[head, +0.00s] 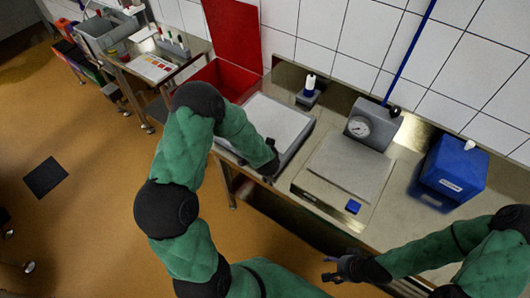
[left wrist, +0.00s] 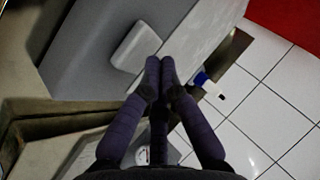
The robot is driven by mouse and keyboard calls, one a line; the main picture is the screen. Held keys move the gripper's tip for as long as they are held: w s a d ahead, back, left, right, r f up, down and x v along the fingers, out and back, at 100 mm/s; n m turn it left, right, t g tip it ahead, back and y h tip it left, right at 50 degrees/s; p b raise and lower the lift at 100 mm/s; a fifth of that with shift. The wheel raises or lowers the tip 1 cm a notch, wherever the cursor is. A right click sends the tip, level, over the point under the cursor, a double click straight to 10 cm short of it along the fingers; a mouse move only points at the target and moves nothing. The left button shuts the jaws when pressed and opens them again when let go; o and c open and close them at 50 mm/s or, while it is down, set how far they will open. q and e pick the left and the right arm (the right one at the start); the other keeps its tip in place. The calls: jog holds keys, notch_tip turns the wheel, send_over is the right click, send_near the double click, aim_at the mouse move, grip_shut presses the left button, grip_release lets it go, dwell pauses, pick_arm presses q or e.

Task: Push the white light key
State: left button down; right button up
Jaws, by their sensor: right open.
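The white light key (left wrist: 136,43) is a rounded white plate on the grey side of a box in the left wrist view. In the head view I cannot make it out. My left gripper (left wrist: 160,66) has its two purple-dark fingers together at the tips, with nothing seen between them. The tips appear at the key's right edge; I cannot tell whether they touch it. In the head view the left hand is at the front right of the grey box with a pale top (head: 276,122). My right gripper (head: 333,268) is open and empty, in front of the bench.
On the bench are a scale with a blue button (head: 353,206), a grey dial gauge (head: 372,126), a blue box (head: 454,167) and a small white bottle (head: 310,83). A red lidded bin (head: 232,40) stands behind my left arm. The tiled wall closes the back.

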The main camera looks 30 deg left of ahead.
pick_arm(q)
jog(key=shift+r, duration=0.3)
notch_tip(320, 180, up, 6)
jog(key=p, duration=0.6)
